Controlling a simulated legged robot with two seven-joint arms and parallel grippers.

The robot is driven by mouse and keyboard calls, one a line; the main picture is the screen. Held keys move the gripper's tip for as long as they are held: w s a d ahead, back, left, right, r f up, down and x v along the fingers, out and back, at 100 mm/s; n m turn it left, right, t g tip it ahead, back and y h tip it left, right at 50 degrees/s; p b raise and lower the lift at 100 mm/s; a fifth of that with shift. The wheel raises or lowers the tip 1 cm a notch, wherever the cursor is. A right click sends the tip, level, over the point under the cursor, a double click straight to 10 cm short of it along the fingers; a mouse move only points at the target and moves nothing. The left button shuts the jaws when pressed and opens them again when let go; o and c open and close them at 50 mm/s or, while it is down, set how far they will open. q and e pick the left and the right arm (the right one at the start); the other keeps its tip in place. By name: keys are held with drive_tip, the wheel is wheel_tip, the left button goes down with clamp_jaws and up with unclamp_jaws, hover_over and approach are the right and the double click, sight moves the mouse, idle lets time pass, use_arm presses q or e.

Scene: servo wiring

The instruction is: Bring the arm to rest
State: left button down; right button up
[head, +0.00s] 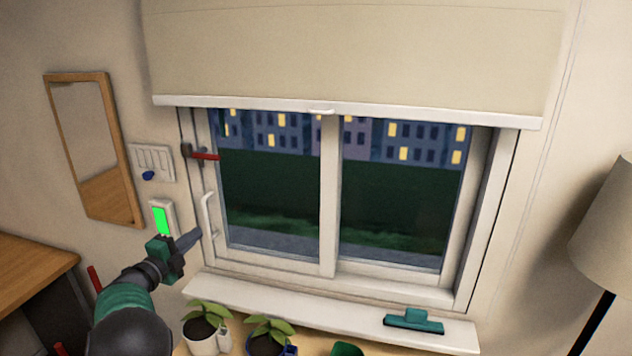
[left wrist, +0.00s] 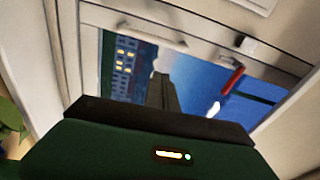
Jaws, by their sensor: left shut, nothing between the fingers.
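My left gripper (head: 190,241) is shut and empty, in front of the lower left corner of the window frame, just below the white window handle (head: 208,215). Its dark fingers also show in the left wrist view (left wrist: 162,92), pointing toward the window. My left arm (head: 126,303) comes in from the bottom left of the head view. My right gripper is in neither view.
A lit green panel (head: 162,220) and a switch plate (head: 153,160) are on the wall close to the gripper. A red lever (head: 205,156) is on the frame. A lamp (head: 607,215) stands at right.

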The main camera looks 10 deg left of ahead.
use_arm(q)
drive_tip(key=s+d+f+n+g+y, duration=0.5)
drive_tip(key=s+d+f+n+g, duration=0.35)
drive_tip(key=d+f+n, duration=0.5)
drive_tip(key=s+d+f+n+g+h, duration=0.1)
drive_tip(key=s+d+f+n+g, duration=0.1)
drive_tip(key=s+d, duration=0.6)
drive_tip(key=s+d+f+n+g+h, duration=0.2)
drive_tip(key=s+d+f+g, duration=0.3)
drive_tip(key=s, duration=1)
drive_tip(key=d+f+n, duration=0.1)
drive_tip(key=d, duration=0.2)
drive_tip(key=shift+s+d+f, duration=0.25)
drive_tip(key=shift+s, duration=0.15)
drive_tip(key=shift+d, duration=0.2)
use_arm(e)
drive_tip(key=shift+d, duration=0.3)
use_arm(q)
drive_tip(key=shift+w+a, duration=0.1)
drive_tip(key=shift+a, duration=0.05)
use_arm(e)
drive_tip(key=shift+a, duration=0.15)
